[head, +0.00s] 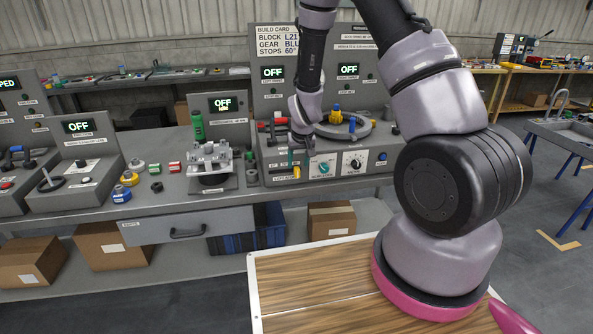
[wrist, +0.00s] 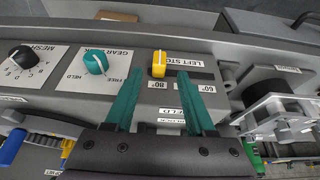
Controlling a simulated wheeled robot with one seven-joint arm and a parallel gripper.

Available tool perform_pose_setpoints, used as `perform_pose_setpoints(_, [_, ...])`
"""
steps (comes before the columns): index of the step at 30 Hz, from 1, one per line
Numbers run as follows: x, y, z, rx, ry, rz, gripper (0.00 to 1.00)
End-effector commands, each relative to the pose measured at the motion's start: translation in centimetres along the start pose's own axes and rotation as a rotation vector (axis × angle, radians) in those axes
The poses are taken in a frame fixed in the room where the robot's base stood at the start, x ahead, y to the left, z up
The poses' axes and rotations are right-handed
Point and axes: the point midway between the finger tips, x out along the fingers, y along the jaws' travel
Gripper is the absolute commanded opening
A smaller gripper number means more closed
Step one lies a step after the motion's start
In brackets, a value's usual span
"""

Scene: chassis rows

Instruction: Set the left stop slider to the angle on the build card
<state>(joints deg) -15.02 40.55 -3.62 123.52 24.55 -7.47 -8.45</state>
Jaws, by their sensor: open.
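The left stop slider's yellow knob (wrist: 159,64) is beside its LEFT STOP label in the wrist view. It sits at the 80° mark (wrist: 158,85), at one end of its dark slot. The 60° mark (wrist: 207,88) is to the right along the slot. My gripper (wrist: 154,76) is open, its teal fingertips to either side of the knob in the picture; contact is not visible. In the head view my gripper (head: 298,162) points down at the front of the console. The build card (head: 272,41) reads STOPS 60°, partly hidden by my arm.
A teal gear knob (wrist: 96,62) and a black mesh knob (wrist: 23,57) lie left of the slider in the wrist view. A metal fixture (wrist: 278,115) stands close on the right. Several displays (head: 273,72) read OFF. The drawer (head: 186,229) is below the bench top.

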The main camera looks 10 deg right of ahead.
Motion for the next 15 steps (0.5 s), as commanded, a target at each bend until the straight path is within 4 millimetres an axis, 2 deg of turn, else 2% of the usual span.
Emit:
perform_pose_setpoints(1, [1.1, 0.1, 0.1, 0.001, -0.003, 0.001, 0.55])
perform_pose_setpoints(6, [3.5, 0.0, 0.0, 0.000, -0.001, 0.000, 0.55])
perform_pose_setpoints(10, [4.5, 0.0, 0.0, 0.001, -0.001, 0.000, 0.55])
perform_pose_setpoints(15, [4.8, 0.0, -0.1, 0.000, 0.001, 0.000, 0.55])
